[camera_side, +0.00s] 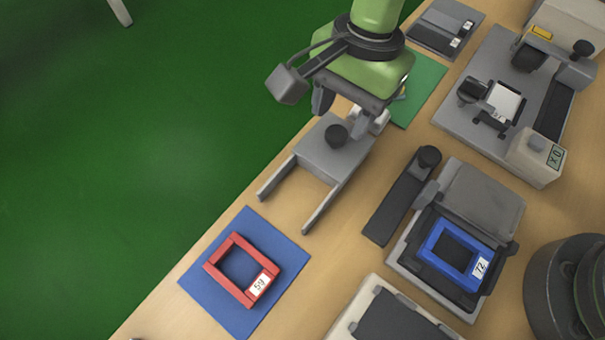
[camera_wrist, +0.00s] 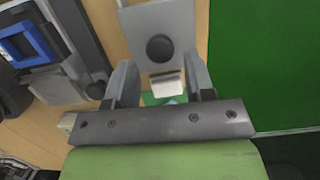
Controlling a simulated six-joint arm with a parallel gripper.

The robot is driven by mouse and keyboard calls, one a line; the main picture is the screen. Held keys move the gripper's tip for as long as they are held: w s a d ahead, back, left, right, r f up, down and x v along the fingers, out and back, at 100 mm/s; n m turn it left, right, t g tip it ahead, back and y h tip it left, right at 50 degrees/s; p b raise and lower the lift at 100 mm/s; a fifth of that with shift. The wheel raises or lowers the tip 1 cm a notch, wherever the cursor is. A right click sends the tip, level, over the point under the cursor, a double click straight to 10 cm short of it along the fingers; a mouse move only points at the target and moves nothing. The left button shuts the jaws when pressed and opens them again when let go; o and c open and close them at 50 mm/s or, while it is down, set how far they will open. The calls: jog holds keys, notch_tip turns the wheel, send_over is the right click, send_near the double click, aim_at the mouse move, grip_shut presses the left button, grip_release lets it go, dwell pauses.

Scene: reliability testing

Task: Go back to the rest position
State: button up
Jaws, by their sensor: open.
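My gripper (camera_side: 350,110) hangs over the table with its fingers apart and nothing seen between them. In the wrist view my gripper (camera_wrist: 162,78) also shows its two fingers spread. A grey two-pronged fork tool (camera_side: 325,160) with a black knob lies close below and in front of the fingers, its prongs pointing to the lower left. The tool's grey plate and knob also show just beyond the fingers in the wrist view (camera_wrist: 180,22). I cannot tell whether a finger touches the tool. My arm hides part of its rear end.
A red frame (camera_side: 221,276) labelled 59 lies on a blue mat (camera_side: 290,250). A blue frame (camera_side: 436,234) labelled 72 sits in a grey fixture with a raised lid (camera_side: 480,197). A testing machine (camera_side: 480,120) stands at upper right. A green mat (camera_side: 424,85) lies behind my gripper.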

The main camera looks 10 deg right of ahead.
jog(key=shift+r, duration=0.95)
jog(key=shift+w+d+r, duration=0.1)
jog(key=shift+r, duration=0.05)
jog(key=d+r+n+t+y, duration=0.2)
jog(key=d+r+t, duration=0.2)
jog(key=d+r, duration=1.15)
jog(key=s+d+r+n+t, duration=0.1)
jog(key=s+d+r+t, duration=0.1)
jog(key=s+d, duration=0.3)
jog(key=s+d+r+n+t+h, duration=0.1)
jog(key=s+d+r+n+t, duration=0.1)
jog(key=s+d, duration=0.4)
jog(key=shift+s+r+t+h, duration=0.3)
jog(key=shift+s+r+t, duration=0.1)
jog(key=shift+s+r, duration=0.45)
jog(key=shift+d+f, duration=0.1)
